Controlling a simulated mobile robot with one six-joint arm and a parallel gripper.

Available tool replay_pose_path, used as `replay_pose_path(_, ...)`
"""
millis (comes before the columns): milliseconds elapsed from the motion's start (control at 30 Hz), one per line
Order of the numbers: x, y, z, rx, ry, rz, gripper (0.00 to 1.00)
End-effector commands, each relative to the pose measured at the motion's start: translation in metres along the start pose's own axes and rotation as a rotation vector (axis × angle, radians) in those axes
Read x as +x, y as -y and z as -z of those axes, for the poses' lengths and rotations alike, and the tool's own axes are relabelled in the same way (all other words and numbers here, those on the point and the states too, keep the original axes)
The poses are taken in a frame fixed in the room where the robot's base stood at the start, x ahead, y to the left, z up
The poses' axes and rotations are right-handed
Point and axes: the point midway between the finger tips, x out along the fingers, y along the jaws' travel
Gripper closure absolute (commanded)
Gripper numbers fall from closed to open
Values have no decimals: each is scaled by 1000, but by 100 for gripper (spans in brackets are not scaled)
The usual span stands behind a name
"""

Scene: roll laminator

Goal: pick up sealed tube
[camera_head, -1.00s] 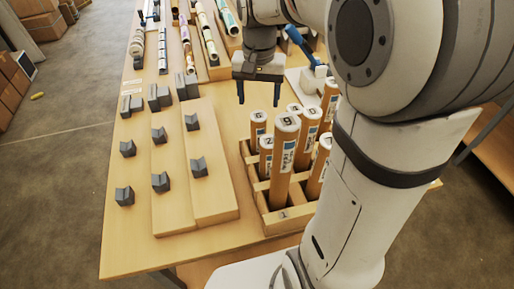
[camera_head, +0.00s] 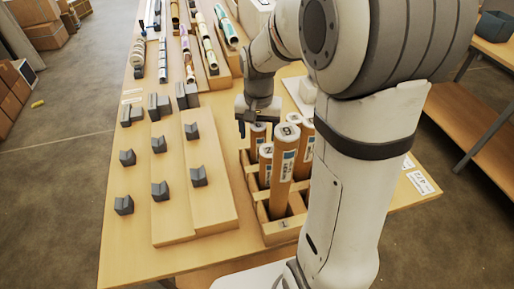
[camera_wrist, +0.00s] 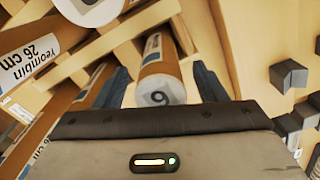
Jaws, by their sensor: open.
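Several brown cardboard tubes with white numbered end caps and printed labels stand in a wooden compartment rack (camera_head: 277,234). My gripper (camera_head: 256,124) is at the rack's back left corner, pointing down. In the wrist view my open gripper (camera_wrist: 161,85) has one dark finger on each side of a tube (camera_wrist: 162,68) whose cap reads 6 or 9. I cannot tell whether either finger touches it. A taller tube (camera_head: 283,160) stands in front of it in the head view. Labelled tubes (camera_wrist: 40,52) also stand close by at the left of the wrist view. My arm hides the rack's right side.
Grey V-shaped blocks (camera_head: 159,189) stand in rows on wooden boards (camera_head: 214,215) left of the rack. Rolls and strips (camera_head: 205,38) lie at the back of the table. White labels (camera_head: 420,183) lie at the right edge.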

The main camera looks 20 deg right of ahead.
Motion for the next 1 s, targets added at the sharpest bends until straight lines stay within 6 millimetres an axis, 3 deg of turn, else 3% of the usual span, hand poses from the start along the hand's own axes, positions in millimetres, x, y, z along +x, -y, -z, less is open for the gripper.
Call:
replay_pose_path(67,0,0,0,0,0,0,36)
replay_pose_path(833,-1,1,0,-2,-1,0,99)
replay_pose_path(1000,-1,1,0,-2,-1,1,100)
